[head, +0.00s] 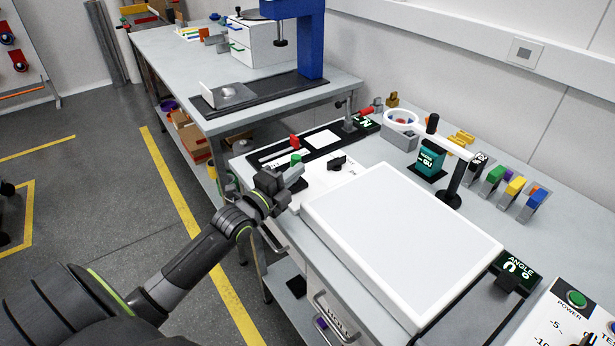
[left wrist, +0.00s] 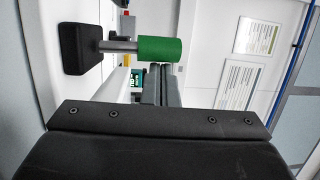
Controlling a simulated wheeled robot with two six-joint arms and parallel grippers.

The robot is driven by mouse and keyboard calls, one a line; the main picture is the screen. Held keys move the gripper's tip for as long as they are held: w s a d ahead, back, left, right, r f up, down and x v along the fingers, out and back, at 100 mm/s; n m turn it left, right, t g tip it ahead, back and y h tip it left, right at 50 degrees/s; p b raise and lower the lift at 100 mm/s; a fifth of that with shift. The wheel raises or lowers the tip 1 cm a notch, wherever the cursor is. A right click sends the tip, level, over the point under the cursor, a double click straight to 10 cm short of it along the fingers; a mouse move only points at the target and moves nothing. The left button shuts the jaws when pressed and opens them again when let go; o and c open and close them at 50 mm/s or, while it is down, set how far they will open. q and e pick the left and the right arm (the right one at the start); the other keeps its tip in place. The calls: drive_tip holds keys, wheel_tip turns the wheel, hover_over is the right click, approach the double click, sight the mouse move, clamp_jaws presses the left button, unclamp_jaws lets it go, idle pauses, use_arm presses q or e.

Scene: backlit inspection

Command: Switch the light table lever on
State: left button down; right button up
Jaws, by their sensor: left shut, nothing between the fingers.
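The light table (head: 400,230) is a white panel with a blank, pale top, right of centre in the head view. A white control box (head: 318,178) adjoins its far left end. A lever with a green grip (head: 296,158) stands on this box. In the left wrist view, the green grip (left wrist: 160,49) is on a grey rod from a black base (left wrist: 80,49). My left gripper (head: 290,178) is shut and empty beside the lever. Its fingertips (left wrist: 161,68) are close to the green grip; I cannot tell whether they touch. My right gripper is out of view.
A black rotary knob (head: 337,163) and a red-topped part (head: 294,141) are near the lever. A ring magnifier (head: 403,118) on a black post stands behind the light table. Coloured blocks (head: 515,187) line the back right. The floor at left is mostly clear.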

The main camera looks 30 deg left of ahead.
use_arm(q)
drive_tip(key=shift+s+a+f+t+b, duration=0.15)
drive_tip(key=shift+s+f+t+b, duration=0.1)
drive_tip(key=shift+t+b, duration=0.2)
drive_tip(key=shift+s+a+n+t, duration=0.1)
drive_tip(key=shift+s+n+t, duration=0.15)
drive_tip(key=shift+n, duration=0.05)
drive_tip(key=shift+s+a+t, duration=0.1)
drive_tip(key=shift+s+t, duration=0.2)
drive_tip(key=shift+t, duration=0.1)
drive_tip(key=shift+s+f, duration=0.1)
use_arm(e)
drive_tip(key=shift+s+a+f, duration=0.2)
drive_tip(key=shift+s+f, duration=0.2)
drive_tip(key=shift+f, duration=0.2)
use_arm(q)
drive_tip(key=shift+s+a+f+p, duration=0.2)
drive_tip(key=shift+s+p, duration=0.1)
drive_tip(key=shift+p, duration=0.1)
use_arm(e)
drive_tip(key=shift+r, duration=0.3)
use_arm(q)
drive_tip(key=shift+d, duration=0.1)
